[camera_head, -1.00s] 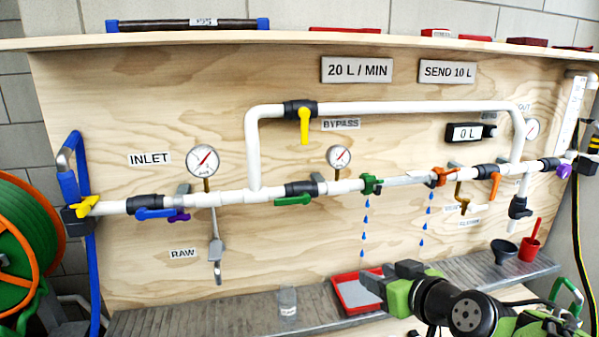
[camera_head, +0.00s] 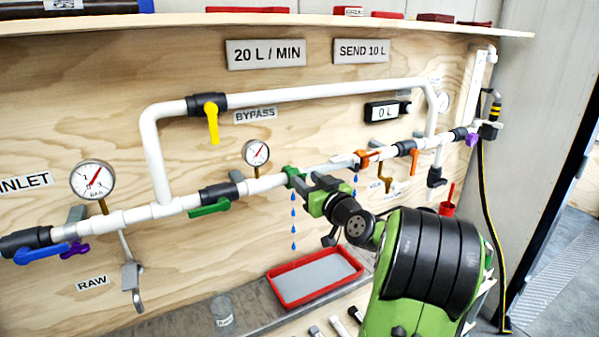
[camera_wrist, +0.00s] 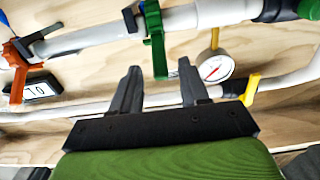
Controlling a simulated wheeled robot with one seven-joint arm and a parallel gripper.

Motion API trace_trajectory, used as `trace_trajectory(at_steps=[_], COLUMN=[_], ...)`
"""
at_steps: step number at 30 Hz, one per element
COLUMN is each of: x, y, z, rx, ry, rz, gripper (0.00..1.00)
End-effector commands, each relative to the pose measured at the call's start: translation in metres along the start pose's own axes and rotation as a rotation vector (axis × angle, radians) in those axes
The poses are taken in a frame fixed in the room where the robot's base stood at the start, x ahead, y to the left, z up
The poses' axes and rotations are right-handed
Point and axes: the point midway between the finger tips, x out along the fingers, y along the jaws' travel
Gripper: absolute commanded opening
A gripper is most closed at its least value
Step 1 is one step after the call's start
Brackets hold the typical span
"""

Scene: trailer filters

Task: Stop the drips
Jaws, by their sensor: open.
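A green clamp-like fitting (camera_head: 292,177) sits on the white pipe right of the middle gauge, with a line of blue drops (camera_head: 293,228) below it. An orange fitting (camera_head: 367,158) sits farther right along the pipe, with blue drops (camera_head: 354,184) below, partly hidden by my arm. My gripper (camera_head: 318,190) is just right of the green fitting. In the wrist view my gripper (camera_wrist: 160,77) is open and empty, its fingers pointing at the pipe. The green fitting (camera_wrist: 153,40) stands between and beyond the fingertips; the orange fitting (camera_wrist: 17,65) is at the left.
A red tray (camera_head: 358,262) lies on the ledge under the drops, with a clear jar (camera_head: 222,312) to its left. The green-handled valve (camera_head: 210,207), yellow bypass valve (camera_head: 211,118) and gauge (camera_head: 256,153) are near the pipe.

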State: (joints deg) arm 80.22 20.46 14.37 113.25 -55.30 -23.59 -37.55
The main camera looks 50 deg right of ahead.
Motion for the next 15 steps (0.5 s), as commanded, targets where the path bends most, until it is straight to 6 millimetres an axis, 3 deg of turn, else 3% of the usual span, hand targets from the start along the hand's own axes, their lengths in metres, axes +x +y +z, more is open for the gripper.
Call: trace_trajectory(at_steps=[3,6,15], x=[0.024,0.035,0.040], y=[-0.001,-0.001,0.000], z=[-0.001,-0.001,0.000], rx=[0.001,0.000,0.001], ry=[0.001,0.000,-0.001], rz=[-0.003,-0.002,0.001], gripper=[0.45,0.45,0.45])
